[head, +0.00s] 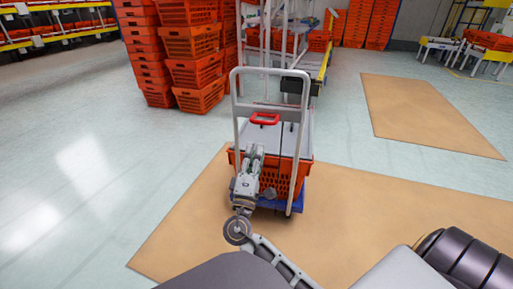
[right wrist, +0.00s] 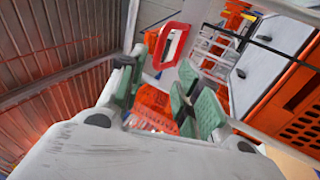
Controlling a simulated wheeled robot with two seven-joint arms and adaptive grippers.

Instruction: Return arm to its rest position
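My right arm reaches forward from the bottom of the head view. Its gripper (head: 254,153) is in front of a cart with an upright grey frame (head: 237,100), close to the orange tote (head: 276,174) on it. In the right wrist view the green-padded fingers (right wrist: 160,92) stand apart with nothing held between them. Whether the gripper touches the cart or tote I cannot tell. My left gripper is not in view.
Tall stacks of orange totes (head: 193,70) stand behind the cart to the left. A rack (head: 60,38) is at the far left. Tan mats (head: 420,110) lie on the floor. The pale floor (head: 80,160) to the left is clear.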

